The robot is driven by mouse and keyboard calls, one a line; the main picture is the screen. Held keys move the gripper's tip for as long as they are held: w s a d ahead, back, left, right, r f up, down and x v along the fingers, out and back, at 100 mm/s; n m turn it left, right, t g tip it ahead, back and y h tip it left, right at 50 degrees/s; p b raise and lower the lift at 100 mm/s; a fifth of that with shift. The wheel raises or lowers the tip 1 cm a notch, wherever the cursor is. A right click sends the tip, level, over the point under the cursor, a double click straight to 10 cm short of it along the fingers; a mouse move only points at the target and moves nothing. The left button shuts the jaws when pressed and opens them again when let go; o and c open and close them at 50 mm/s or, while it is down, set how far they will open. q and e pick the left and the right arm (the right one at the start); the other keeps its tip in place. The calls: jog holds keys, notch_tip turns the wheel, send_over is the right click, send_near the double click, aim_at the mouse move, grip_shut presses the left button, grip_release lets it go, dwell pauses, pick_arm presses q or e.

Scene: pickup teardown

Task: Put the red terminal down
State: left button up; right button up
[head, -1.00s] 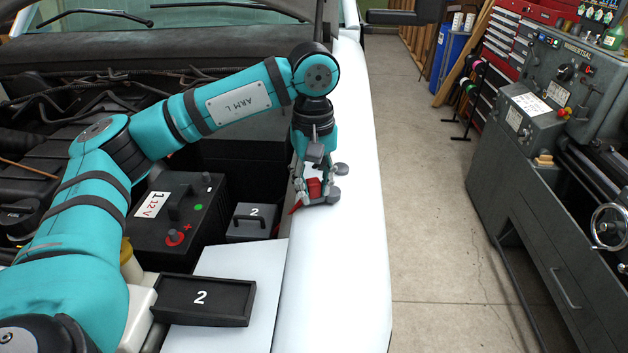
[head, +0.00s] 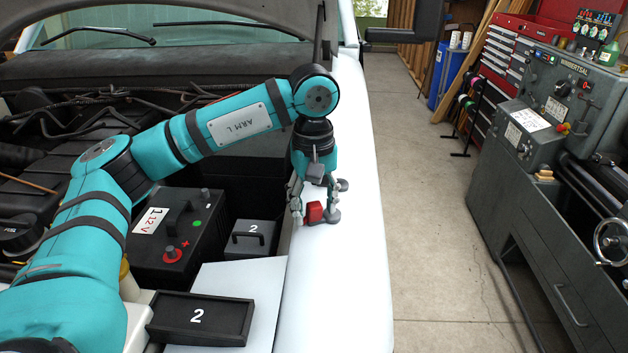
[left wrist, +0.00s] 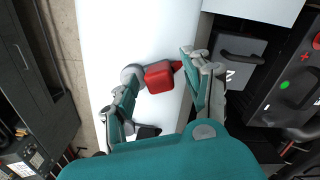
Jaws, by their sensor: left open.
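The red terminal (head: 315,212) rests on the white fender (head: 345,270) of the vehicle, beside the engine bay. It also shows in the left wrist view (left wrist: 159,77) as a red block with a narrower red end pointing toward the engine bay. My left gripper (head: 317,218) is open, pointing down over the fender, with its fingers on either side of the terminal. In the left wrist view one fingertip looks very close to the block; I cannot tell if they touch. My right gripper is not in view.
The black 12 V battery (head: 180,232) with a red plus post stands in the engine bay. A dark box marked 2 (head: 250,240) sits beside it. A black tray marked 2 (head: 201,319) lies in front on a white panel. The fender's front part is clear.

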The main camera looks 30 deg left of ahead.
aim_at(314, 205)
pick_arm(q)
notch_tip(314, 205, up, 7)
jog(key=shift+f+b, duration=0.15)
jog(key=shift+b, duration=0.8)
notch_tip(314, 205, up, 6)
jog(key=p, duration=0.1)
jog(key=shift+s, duration=0.1)
